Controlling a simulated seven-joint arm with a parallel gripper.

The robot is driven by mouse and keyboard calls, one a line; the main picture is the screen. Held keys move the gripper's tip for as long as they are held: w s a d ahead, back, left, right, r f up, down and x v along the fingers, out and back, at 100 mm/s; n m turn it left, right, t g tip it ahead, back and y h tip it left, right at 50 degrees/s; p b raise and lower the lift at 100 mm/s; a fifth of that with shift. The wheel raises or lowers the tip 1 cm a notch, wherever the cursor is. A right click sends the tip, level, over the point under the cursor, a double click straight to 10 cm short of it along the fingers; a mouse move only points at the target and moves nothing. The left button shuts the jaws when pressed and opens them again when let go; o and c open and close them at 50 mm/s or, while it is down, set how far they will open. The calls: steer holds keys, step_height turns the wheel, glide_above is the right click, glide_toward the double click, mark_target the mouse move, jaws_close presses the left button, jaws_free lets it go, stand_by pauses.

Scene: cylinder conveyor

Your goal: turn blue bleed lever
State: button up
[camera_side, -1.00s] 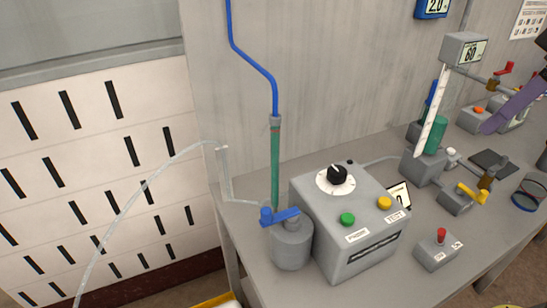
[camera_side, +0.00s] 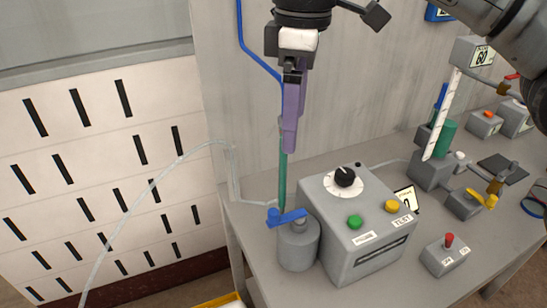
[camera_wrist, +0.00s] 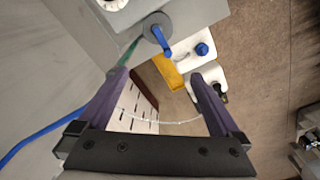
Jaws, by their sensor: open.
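The blue bleed lever (camera_side: 288,217) sits on top of a grey cylinder (camera_side: 298,249) at the table's left front corner. In the wrist view the blue lever (camera_wrist: 162,39) shows at the top, just beyond the fingertips and roughly centred between them. My gripper (camera_side: 290,148) has purple fingers pointing down, above the lever and apart from it. In the wrist view my gripper (camera_wrist: 159,78) is open with nothing between its fingers.
A grey box (camera_side: 365,232) with a dial and buttons stands right beside the cylinder. A green tube (camera_side: 283,185) with a blue hose (camera_side: 258,58) rises behind the lever. A clear hose (camera_side: 150,190) runs off left. Valves and a yellow lever (camera_side: 480,200) are further right.

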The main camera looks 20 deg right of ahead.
mark_target(274, 211)
steer(key=shift+n, duration=0.4)
steer(key=shift+a+f, duration=0.55)
steer(key=shift+f, duration=2.45)
steer(key=shift+a+f, duration=0.5)
steer(key=shift+f, duration=2.45)
steer(key=shift+a+f, duration=0.55)
steer(key=shift+f, duration=2.45)
steer(key=shift+c, duration=0.3)
jaws_close()
steer(key=c, duration=1)
jaws_free()
steer(key=shift+s, duration=0.1)
steer(key=shift+c, duration=1.4)
